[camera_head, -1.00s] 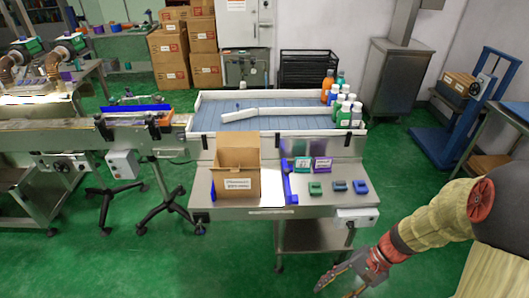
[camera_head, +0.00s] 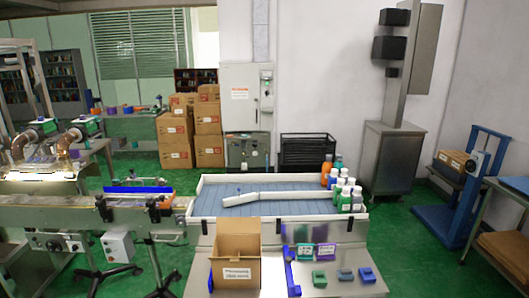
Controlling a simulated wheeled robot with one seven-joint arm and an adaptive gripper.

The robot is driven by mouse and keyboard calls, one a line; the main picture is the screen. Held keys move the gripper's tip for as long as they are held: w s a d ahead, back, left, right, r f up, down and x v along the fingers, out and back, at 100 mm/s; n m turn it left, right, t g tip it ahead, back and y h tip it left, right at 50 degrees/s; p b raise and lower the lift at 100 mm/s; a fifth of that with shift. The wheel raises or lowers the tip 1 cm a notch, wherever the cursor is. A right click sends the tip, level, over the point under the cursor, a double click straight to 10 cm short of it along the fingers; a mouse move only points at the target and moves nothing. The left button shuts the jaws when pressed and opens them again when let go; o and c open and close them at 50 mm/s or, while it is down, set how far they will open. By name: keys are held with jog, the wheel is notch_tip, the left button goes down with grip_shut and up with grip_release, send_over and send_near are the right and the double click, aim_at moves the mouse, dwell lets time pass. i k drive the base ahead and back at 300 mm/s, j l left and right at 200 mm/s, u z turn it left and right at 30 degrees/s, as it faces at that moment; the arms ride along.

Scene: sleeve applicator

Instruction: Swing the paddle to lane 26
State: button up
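The white paddle (camera_head: 241,198) lies on the blue slatted bed (camera_head: 215,201) of a tray-like table with white rims. It slants up to the right and meets a straight white divider (camera_head: 295,195) that runs on to the right. A small dark blue knob (camera_head: 238,188) stands just behind the paddle. Several bottles (camera_head: 346,190) stand at the bed's right end, some orange, some green with white caps. I see no legible lane number. My gripper is not in view.
An open cardboard box (camera_head: 235,272) stands on the steel bench in front of the bed. Teal (camera_head: 305,251) and purple (camera_head: 327,250) labelled pieces and several small blocks (camera_head: 345,275) sit right of it. A conveyor (camera_head: 65,219) is at left.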

aim_at(252, 196)
jog(key=i+j, duration=1.4)
jog(key=i, duration=0.15)
jog(key=k+j+u, duration=0.05)
